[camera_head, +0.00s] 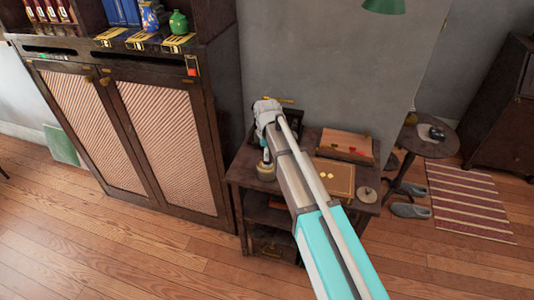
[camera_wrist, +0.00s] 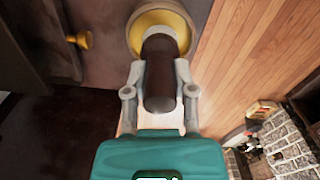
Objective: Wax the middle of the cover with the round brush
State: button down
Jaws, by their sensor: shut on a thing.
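My gripper (camera_wrist: 160,92) is shut on the dark brown handle of the round brush (camera_wrist: 160,80), whose round yellow head is beyond the fingers in the wrist view. In the head view the brush (camera_head: 266,173) hangs below my arm at the left of the small dark table (camera_head: 240,170). I cannot tell whether it touches the tabletop. The brown cover (camera_head: 334,180) with small gold marks lies flat on the table, right of the brush and apart from it. My arm passes in front of the cover's left side.
A wooden box (camera_head: 345,143) with red parts stands behind the cover. A tall dark cabinet (camera_head: 150,130) stands left. A round side table (camera_head: 430,140) and striped rug (camera_head: 470,200) are right.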

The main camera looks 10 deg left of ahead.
jog(key=shift+s+f+b, duration=0.1)
jog(key=shift+f+b, duration=0.4)
jog(key=shift+b, duration=0.05)
dwell(1.9)
jog(key=shift+r, duration=0.1)
jog(key=shift+r+p, duration=3.4)
jog(key=shift+p, duration=0.2)
jog(key=shift+d, duration=0.1)
jog(key=d, duration=1.5)
jog(key=shift+r+p, duration=0.3)
